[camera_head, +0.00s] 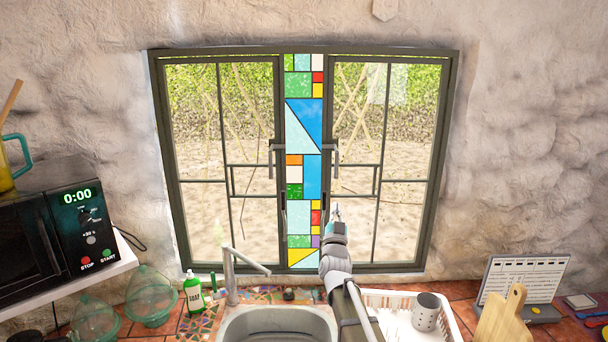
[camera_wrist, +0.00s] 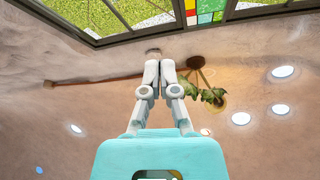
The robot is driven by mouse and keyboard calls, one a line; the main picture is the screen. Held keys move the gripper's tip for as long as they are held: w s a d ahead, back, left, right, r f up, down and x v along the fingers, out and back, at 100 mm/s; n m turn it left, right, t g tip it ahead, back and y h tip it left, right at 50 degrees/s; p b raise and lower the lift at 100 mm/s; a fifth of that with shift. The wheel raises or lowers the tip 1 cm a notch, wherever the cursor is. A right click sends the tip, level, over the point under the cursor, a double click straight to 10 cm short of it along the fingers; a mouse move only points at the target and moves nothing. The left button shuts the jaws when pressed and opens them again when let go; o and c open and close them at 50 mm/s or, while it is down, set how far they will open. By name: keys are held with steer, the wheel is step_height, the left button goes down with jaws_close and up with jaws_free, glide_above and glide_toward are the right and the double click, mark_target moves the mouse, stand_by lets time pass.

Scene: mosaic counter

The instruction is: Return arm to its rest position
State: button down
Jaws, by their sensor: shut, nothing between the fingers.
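My gripper (camera_head: 336,212) is raised in front of the window, over the area of the sink and the dish rack. It points upward, and its fingers are together with nothing between them. In the wrist view my gripper (camera_wrist: 160,64) shows with both fingertips meeting, and the view looks up toward the wall and ceiling. My arm runs down from it to the bottom edge of the head view. It hides part of the sink's right side and the rack's left side.
The window (camera_head: 222,160) stands behind my gripper. Below are the sink (camera_head: 240,318) with its tap (camera_head: 231,275), a green soap bottle (camera_head: 194,292) and a white dish rack (camera_head: 396,326) holding a grey cup (camera_head: 426,312). A microwave (camera_head: 84,222) is left; a cutting board (camera_head: 503,320) is right.

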steer(key=s+f+n+g+y+b, duration=0.2)
steer(key=s+f+g, duration=0.15)
steer(key=f, duration=0.45)
steer(key=s+d+f+n+g+y+b, duration=0.1)
steer(key=s+f+g+b, duration=0.1)
steer(key=f+g, duration=0.5)
steer(key=s+f+n+g+y+b, duration=0.2)
steer(key=f, duration=0.8)
steer(key=s+d+f+g+b, duration=0.1)
steer(key=s+f, duration=0.2)
steer(key=s+d+f+g+b, duration=0.1)
steer(key=s+f+g, duration=0.1)
steer(key=s+f, duration=0.1)
steer(key=s+d+f+g+h, duration=0.1)
steer(key=s+f+g, duration=0.1)
steer(key=s+f, duration=0.2)
steer(key=shift+s+g+b, duration=0.25)
steer(key=shift+s+b, duration=0.1)
steer(key=shift+b, duration=0.05)
steer(key=s+d+f+g+b, duration=0.1)
steer(key=s+f+g, duration=0.1)
steer(key=s, duration=0.5)
steer(key=s+d+f+g+h+b, duration=0.1)
steer(key=s+d+f+g, duration=0.1)
steer(key=s, duration=0.4)
steer(key=shift+s+d+f+m+g, duration=0.2)
steer(key=shift+s+f+m+g, duration=0.2)
steer(key=shift+f+g, duration=0.55)
steer(key=shift+r+g, duration=0.25)
